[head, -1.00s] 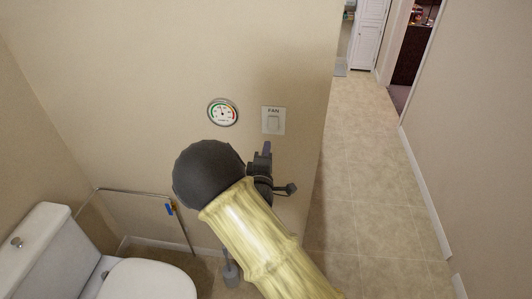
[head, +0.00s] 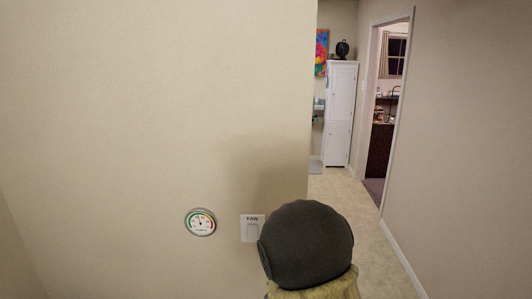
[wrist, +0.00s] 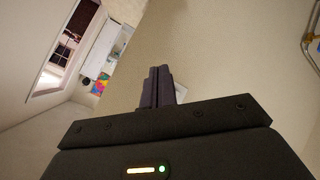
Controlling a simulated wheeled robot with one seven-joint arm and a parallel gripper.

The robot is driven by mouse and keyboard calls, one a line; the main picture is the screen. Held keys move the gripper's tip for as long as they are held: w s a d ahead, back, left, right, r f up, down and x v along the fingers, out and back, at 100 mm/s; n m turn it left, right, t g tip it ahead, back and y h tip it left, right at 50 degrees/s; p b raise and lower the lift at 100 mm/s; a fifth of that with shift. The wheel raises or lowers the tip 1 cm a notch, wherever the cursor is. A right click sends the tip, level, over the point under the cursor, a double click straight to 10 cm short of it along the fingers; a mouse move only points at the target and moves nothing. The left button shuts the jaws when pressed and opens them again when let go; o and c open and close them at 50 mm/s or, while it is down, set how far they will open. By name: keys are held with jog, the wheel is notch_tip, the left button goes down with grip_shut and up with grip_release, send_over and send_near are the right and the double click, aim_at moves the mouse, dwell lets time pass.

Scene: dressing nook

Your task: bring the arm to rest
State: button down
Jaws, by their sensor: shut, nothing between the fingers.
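My gripper (wrist: 161,72) is shut and empty in the wrist view, its two dark fingers together in front of the beige wall. In the head view the dark round joint of my arm (head: 308,240) stands at the lower middle, with a bit of the pale yellow link below it. It hides my gripper there. The white FAN switch (head: 251,229) is on the wall just left of that joint. A pale plate, probably the same switch, shows partly behind the fingers in the wrist view (wrist: 181,93).
A round dial gauge (head: 201,222) hangs on the wall (head: 140,110) left of the switch. A tiled passage (head: 345,198) runs past the wall's corner to a white cabinet (head: 341,110) and an open doorway (head: 383,120). A right wall (head: 460,150) bounds it.

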jog(key=s+d+r+m+g, duration=0.1)
jog(key=s+d+m+g, duration=0.1)
jog(key=s, duration=0.5)
jog(key=s+d+r+m+g, duration=0.1)
jog(key=s+d+m+g, duration=0.2)
jog(key=s, duration=0.4)
jog(key=s+d+m+g+y, duration=0.1)
jog(key=s+d+m+g, duration=0.2)
jog(key=s, duration=0.4)
jog(key=shift+s+d+r+g, duration=0.3)
jog(key=shift+s+d+r, duration=0.1)
jog(key=shift+d, duration=0.5)
